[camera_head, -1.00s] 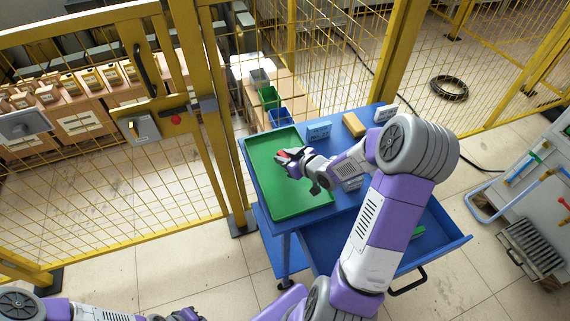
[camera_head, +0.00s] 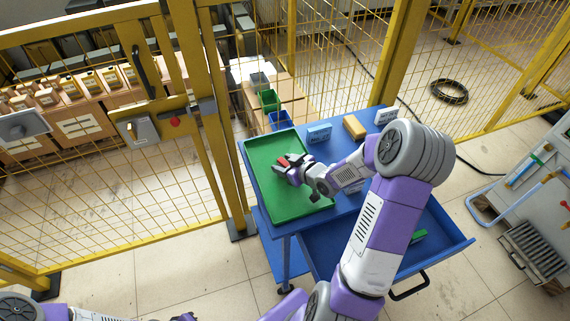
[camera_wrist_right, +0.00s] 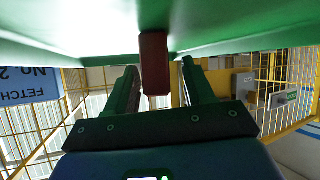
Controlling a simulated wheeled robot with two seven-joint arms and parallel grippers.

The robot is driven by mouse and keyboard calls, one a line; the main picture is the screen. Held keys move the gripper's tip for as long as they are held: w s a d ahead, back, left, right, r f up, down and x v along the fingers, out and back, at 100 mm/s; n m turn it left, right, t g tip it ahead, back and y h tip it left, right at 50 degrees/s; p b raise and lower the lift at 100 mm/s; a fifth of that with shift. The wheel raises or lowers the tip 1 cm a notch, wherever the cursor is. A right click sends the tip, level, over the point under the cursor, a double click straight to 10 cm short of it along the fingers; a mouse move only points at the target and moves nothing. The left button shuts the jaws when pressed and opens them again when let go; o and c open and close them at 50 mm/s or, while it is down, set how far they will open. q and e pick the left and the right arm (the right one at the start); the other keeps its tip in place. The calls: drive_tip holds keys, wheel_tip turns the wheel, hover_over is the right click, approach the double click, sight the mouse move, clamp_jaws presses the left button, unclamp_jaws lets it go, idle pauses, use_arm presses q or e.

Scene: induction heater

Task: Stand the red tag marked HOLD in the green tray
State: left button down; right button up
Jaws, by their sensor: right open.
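The red tag (camera_head: 283,160) stands in the green tray (camera_head: 290,208) on the blue cart. In the right wrist view, which looks upside down, the tag (camera_wrist_right: 155,62) shows edge-on against the tray (camera_wrist_right: 230,32). My right gripper (camera_head: 287,166) is open at the tag, low over the tray. In the wrist view its fingers (camera_wrist_right: 158,75) lie one on each side of the tag, with gaps between. The tag's lettering is not readable. Of my left gripper only a small dark purple part (camera_head: 184,317) shows at the bottom edge; its jaws are hidden.
On the cart top behind my right arm are a blue block sign (camera_head: 319,133), a yellow block (camera_head: 354,127) and a white sign (camera_head: 385,115). An open blue drawer (camera_head: 435,240) sticks out at the front right. Yellow mesh fencing (camera_head: 215,130) stands close on the left.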

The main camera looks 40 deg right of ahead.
drive_tip(key=p+v, duration=0.4)
drive_tip(key=v, duration=0.6)
drive_tip(key=shift+s+d+r, duration=0.1)
drive_tip(key=shift+s+r, duration=0.1)
drive_tip(key=shift+r, duration=0.15)
drive_tip(key=shift+s+r, duration=0.25)
drive_tip(key=shift+s, duration=0.45)
drive_tip(key=shift+r+p, duration=0.1)
drive_tip(key=shift+p, duration=0.25)
